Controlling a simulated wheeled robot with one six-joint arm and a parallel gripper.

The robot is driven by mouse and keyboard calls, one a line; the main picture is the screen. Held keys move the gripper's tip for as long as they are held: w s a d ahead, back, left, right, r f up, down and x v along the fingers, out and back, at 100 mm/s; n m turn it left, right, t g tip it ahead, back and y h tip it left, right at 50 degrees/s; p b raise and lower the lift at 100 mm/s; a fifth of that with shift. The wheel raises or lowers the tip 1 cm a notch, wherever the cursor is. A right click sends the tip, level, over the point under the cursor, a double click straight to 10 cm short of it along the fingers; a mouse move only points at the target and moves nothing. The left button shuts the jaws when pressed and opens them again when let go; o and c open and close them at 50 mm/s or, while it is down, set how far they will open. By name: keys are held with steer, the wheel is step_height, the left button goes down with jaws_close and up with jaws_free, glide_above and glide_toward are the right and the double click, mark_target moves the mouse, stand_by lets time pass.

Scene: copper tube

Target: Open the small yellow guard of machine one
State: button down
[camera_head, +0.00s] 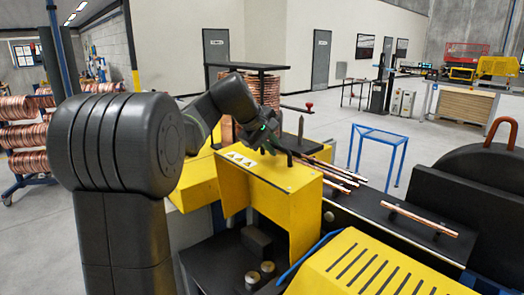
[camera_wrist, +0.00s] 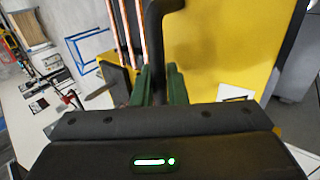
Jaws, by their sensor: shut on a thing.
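The small yellow guard (camera_head: 270,200) of the machine is in the middle of the head view, with warning stickers on its top. In the wrist view its yellow panel (camera_wrist: 220,50) fills the upper right. A black bar-like handle (camera_wrist: 158,45) stands against the panel. My gripper (camera_wrist: 160,86) has its green fingers on both sides of the handle's lower end and is shut on it.
Copper tubes (camera_head: 330,172) lie beyond the guard, and one copper piece (camera_head: 424,218) lies on the dark bed. A slotted yellow cover (camera_head: 375,268) is at the front right. A blue stand (camera_head: 380,137) stands behind on open grey floor.

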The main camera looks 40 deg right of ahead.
steer(key=shift+w+d+r+y, duration=0.1)
steer(key=shift+d+y, duration=0.4)
steer(key=shift+d, duration=0.75)
steer(key=c, duration=1.6)
jaws_free()
steer(key=shift+o, duration=0.2)
steer(key=v, duration=1.3)
steer(key=shift+a+r+b, duration=0.2)
steer(key=shift+r+b, duration=0.1)
steer(key=shift+b, duration=0.15)
